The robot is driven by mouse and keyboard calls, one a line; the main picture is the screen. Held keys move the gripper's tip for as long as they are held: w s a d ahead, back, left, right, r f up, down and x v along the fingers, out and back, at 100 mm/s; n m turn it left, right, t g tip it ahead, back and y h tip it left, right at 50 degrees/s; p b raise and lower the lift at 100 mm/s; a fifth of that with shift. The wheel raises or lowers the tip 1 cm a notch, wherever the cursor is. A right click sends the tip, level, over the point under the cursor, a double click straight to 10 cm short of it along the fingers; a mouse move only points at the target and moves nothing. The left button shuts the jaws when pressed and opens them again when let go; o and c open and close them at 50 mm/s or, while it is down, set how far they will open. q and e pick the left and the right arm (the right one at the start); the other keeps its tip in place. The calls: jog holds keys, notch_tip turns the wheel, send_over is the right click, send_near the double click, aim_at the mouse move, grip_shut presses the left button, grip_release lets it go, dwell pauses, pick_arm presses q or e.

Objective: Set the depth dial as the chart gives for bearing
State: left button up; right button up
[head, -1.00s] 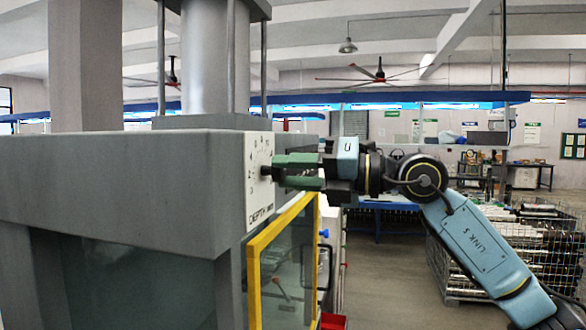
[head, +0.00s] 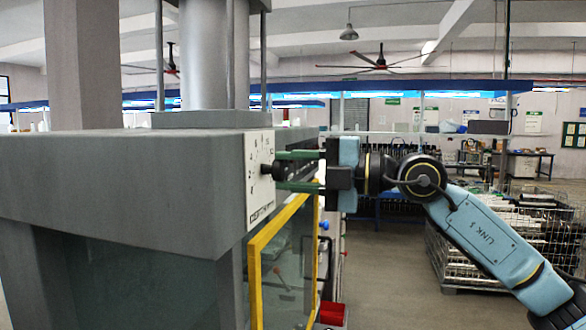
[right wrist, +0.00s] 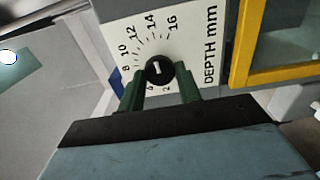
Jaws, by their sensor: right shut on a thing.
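The depth dial plate (head: 260,190) is white, on the right end of a grey machine head. In the right wrist view its plate (right wrist: 201,28) reads "DEPTH mm", with numbers from 2 to 16 around a black knob (right wrist: 160,70). The knob has a white mark; I cannot tell surely which number it points at. My right gripper (head: 279,171) is shut on the knob, its green fingers on either side. The gripper also shows in the right wrist view (right wrist: 160,86). My left gripper is not in view. I see no readable bearing chart.
A yellow-framed clear guard (head: 255,283) stands below the dial, close under my right gripper. A red box (head: 333,314) is low beside it. A wire crate of metal tubes (head: 470,262) stands behind my right arm. Floor is open between guard and crate.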

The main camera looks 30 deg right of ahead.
dwell(0.5)
jog(key=o, duration=1)
jog(key=shift+d, duration=0.1)
jog(key=shift+s+d+f+b, duration=0.1)
jog(key=shift+s+d+b, duration=0.1)
jog(key=shift+b, duration=0.15)
jog(key=b+v, duration=0.9)
jog(key=v, duration=0.3)
jog(key=shift+s+d, duration=0.15)
jog(key=shift+s, duration=0.2)
